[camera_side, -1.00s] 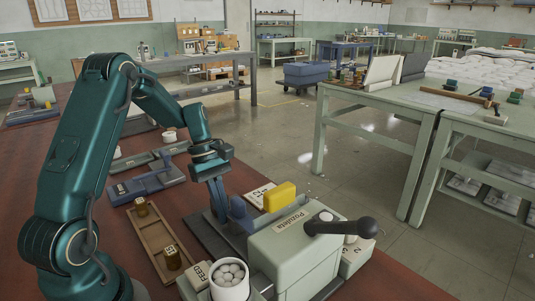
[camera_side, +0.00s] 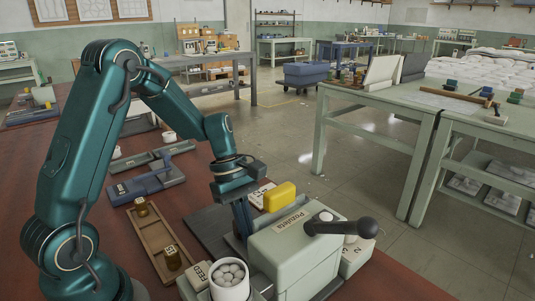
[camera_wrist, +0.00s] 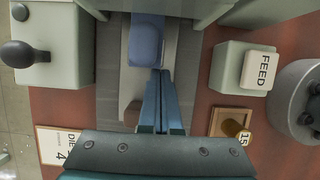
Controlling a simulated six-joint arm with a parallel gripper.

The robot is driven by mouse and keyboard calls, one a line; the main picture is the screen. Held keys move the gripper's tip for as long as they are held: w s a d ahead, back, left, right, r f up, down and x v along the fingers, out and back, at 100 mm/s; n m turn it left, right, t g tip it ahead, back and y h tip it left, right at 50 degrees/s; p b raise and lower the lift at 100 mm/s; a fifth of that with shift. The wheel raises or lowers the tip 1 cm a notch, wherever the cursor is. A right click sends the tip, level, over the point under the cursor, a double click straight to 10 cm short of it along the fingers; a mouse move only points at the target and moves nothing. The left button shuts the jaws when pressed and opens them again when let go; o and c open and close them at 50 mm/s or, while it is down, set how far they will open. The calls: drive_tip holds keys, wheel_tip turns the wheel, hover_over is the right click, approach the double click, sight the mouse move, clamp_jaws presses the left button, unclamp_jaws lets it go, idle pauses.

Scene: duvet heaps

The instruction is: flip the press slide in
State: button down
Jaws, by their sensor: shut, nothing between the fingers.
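The press is a pale green housing (camera_side: 295,250) with a black ball-ended lever (camera_side: 340,227). In the wrist view, its blue slide (camera_wrist: 146,42) lies in a grey channel (camera_wrist: 112,65) that runs up to the housing at the top edge. My gripper (camera_wrist: 160,73) is shut and empty, its fingertips at the near end of the slide, slightly right of its middle. I cannot tell whether they touch it. In the side view, my gripper (camera_side: 243,233) points down close beside the housing, and the slide is hidden there.
A yellow block (camera_side: 280,196) stands behind the press. A FEED block (camera_wrist: 245,68) and a cup of white balls (camera_side: 230,278) stand beside it. A wooden tray (camera_side: 157,236) with brass pieces and a blue fixture (camera_side: 147,183) lie to the left. A die card (camera_wrist: 63,145) lies flat.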

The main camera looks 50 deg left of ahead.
drive_tip(key=v, duration=0.9)
drive_tip(key=shift+a+r, duration=0.15)
drive_tip(key=shift+r, duration=0.2)
drive_tip(key=shift+r, duration=0.1)
drive_tip(key=s+d+r+m+t+y, duration=0.3)
drive_tip(key=s+d+r+m, duration=0.3)
drive_tip(key=d+m, duration=0.1)
drive_tip(key=s+f+m+t+y, duration=0.1)
drive_tip(key=s+m, duration=0.4)
drive_tip(key=m, duration=0.6)
wheel_tip(320, 180, down, 2)
drive_tip(key=shift+s+a+f+t, duration=0.1)
drive_tip(key=shift+s+a+t, duration=0.15)
drive_tip(key=shift+t, duration=0.55)
